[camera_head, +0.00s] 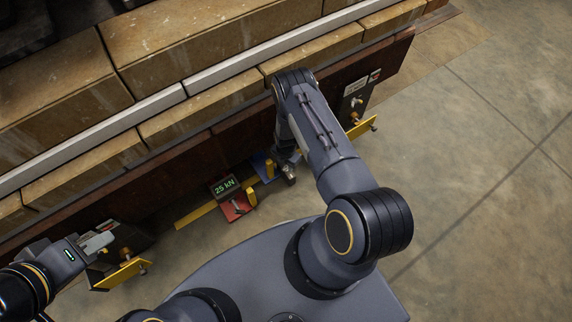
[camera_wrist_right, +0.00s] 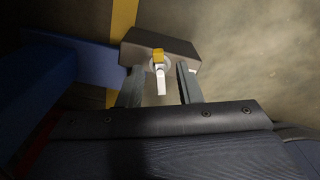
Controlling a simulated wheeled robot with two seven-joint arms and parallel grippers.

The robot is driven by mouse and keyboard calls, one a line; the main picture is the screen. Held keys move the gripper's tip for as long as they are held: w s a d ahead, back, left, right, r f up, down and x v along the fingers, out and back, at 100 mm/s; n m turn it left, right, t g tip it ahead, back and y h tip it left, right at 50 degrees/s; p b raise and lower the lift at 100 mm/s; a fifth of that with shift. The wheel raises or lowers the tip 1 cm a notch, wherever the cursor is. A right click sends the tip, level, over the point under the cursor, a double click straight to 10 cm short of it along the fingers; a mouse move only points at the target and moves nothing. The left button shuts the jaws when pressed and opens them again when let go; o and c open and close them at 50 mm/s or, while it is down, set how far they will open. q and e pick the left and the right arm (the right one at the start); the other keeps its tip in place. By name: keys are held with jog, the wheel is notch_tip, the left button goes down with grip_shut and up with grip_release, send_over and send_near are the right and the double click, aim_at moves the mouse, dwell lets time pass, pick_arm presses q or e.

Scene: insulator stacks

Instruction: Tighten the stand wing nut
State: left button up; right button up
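A small wing nut (camera_wrist_right: 159,72), with a yellow top and a pale tab, sits on a dark block (camera_wrist_right: 178,46) in the right wrist view. My right gripper (camera_wrist_right: 159,80) is open. Its two fingers stand apart on either side of the nut, with visible gaps, and nothing is clamped. In the head view my right gripper (camera_head: 286,176) points down beside the blue stand (camera_head: 262,166), and the nut cannot be made out there. My left gripper (camera_head: 97,243) is at the lower left, close to a dark fixture with a yellow plate (camera_head: 122,274); its fingers are unclear.
A red unit (camera_head: 236,207) with a "25 kN" display stands left of the blue stand, on a yellow strip (camera_head: 196,214). Another dark fixture (camera_head: 353,101) with a yellow plate is at the upper right. Stacked tan blocks (camera_head: 180,50) line the back. The floor at right is clear.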

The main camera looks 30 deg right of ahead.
jog(key=shift+c, duration=0.4)
grip_shut()
